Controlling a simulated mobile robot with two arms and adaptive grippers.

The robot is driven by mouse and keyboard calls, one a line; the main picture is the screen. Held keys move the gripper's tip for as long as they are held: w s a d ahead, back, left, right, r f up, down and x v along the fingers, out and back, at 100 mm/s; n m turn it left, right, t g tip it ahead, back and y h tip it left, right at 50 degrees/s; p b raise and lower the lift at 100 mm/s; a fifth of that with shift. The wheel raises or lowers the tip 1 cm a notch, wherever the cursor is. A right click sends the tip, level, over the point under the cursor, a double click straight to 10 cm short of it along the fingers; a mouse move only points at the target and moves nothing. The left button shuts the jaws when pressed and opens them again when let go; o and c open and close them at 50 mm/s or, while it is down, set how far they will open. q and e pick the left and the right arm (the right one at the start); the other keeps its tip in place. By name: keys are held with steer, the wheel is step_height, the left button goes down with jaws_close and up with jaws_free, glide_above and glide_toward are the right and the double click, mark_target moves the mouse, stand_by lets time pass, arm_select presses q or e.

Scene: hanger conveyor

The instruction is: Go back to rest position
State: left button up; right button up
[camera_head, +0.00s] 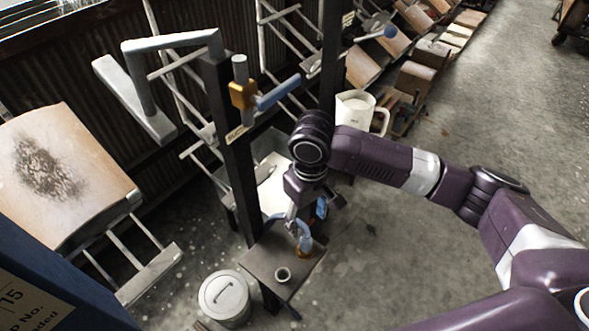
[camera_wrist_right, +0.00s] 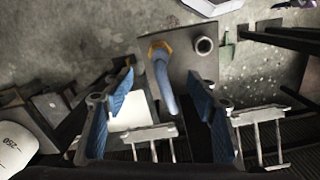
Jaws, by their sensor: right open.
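My right gripper (camera_head: 308,212) points down over a small dark stand (camera_head: 262,262) in the head view. In the right wrist view its two blue-padded fingers (camera_wrist_right: 162,85) are spread wide apart. A blue-grey curved handle with an orange base (camera_head: 304,236) rises from the stand just below the gripper. In the right wrist view this handle (camera_wrist_right: 165,82) appears between the fingers, with visible gaps on both sides. The gripper and wrist partly hide the stand's back. My left gripper is not in view.
A dark post (camera_head: 236,170) with a yellow clamp and blue handle stands close left of my right arm. A white pitcher (camera_head: 356,108) stands behind it. A lidded grey can (camera_head: 224,298) is at the front left. Open floor (camera_head: 420,240) lies to the right.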

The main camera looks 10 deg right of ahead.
steer(key=s+a+f+n+t+y, duration=0.15)
steer(key=s+a+f+y, duration=0.25)
steer(key=s+a, duration=0.4)
steer(key=s+d+f+m+t+h, duration=0.1)
steer(key=s+d+f+m+h, duration=0.1)
steer(key=s+d, duration=0.45)
steer(key=s+d+f+m+t+h, duration=0.1)
steer(key=s+d+m+h, duration=0.15)
steer(key=d, duration=0.65)
step_height(320, 180, down, 28)
steer(key=s+g+b, duration=0.1)
steer(key=s+b, duration=0.1)
steer(key=s, duration=0.1)
steer(key=s+d+f+g+b, duration=0.1)
steer(key=s+d+f+b, duration=0.1)
steer(key=s+f, duration=1.5)
steer(key=shift+d+f+n, duration=0.4)
steer(key=shift+f, duration=0.55)
